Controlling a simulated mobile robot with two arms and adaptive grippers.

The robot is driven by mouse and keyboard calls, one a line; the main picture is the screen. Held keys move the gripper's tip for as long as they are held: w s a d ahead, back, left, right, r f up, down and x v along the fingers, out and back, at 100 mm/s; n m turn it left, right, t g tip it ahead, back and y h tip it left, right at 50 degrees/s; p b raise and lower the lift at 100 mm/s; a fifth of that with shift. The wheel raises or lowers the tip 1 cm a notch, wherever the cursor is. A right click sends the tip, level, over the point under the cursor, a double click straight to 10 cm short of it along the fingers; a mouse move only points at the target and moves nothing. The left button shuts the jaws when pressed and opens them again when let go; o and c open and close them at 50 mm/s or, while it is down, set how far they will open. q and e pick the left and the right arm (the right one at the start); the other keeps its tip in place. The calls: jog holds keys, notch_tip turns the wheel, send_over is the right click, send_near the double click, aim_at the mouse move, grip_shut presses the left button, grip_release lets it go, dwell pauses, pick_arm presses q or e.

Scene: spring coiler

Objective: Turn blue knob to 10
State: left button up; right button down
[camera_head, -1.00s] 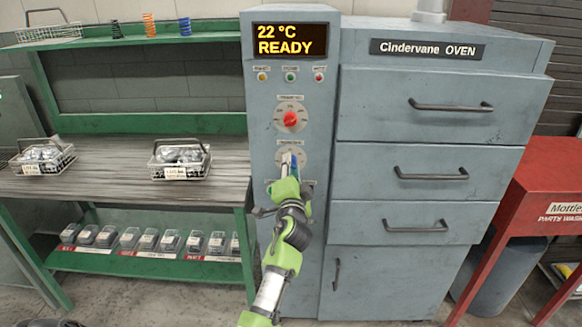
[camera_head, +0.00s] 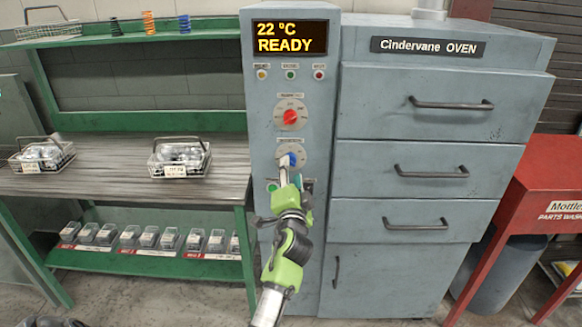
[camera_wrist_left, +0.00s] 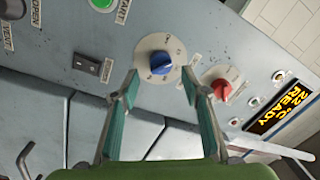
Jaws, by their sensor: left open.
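The blue knob (camera_head: 289,160) sits on a round white dial on the oven's control column, below the red knob (camera_head: 290,117). In the left wrist view the blue knob (camera_wrist_left: 161,63) lies just beyond and between my fingertips, with clear space on both sides. My left gripper (camera_wrist_left: 159,86) is open and empty, with teal pads facing each other. In the head view my left gripper (camera_head: 290,176) is just below the blue knob and partly covers its dial. The dial numbers are too small to read.
The display (camera_head: 290,39) reads 22 °C READY. A green button (camera_wrist_left: 102,3) and a black switch (camera_wrist_left: 88,68) are near the blue dial. Oven drawers (camera_head: 430,105) with bar handles stand to the right. A workbench with wire baskets (camera_head: 180,158) is on the left.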

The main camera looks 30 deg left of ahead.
pick_arm(q)
jog(key=shift+v, duration=1.75)
jog(key=d+f+m+g+h, duration=0.1)
jog(key=d+f+h, duration=0.2)
jog(key=f, duration=0.7)
jog(key=d+f+g+h, duration=0.15)
jog(key=d+f, duration=0.25)
jog(key=f, duration=0.7)
jog(key=s+d+f+g+h, duration=0.25)
jog(key=s+f, duration=0.25)
jog(key=f, duration=0.6)
jog(key=s+d+f+g+h, duration=0.1)
jog(key=s+d+f, duration=0.4)
jog(key=f, duration=0.6)
jog(key=s+d+f+n+g+h, duration=0.2)
jog(key=s+f+g, duration=0.2)
jog(key=s+f, duration=1.4)
jog(key=s+f+n+g, duration=0.1)
jog(key=s+f+g, duration=0.1)
jog(key=s, duration=1.1)
jog(key=s+a+f+n+g, duration=0.1)
jog(key=s+f+g, duration=0.1)
jog(key=s, duration=1.2)
jog(key=shift+a+f, duration=0.25)
jog(key=shift+f, duration=0.5)
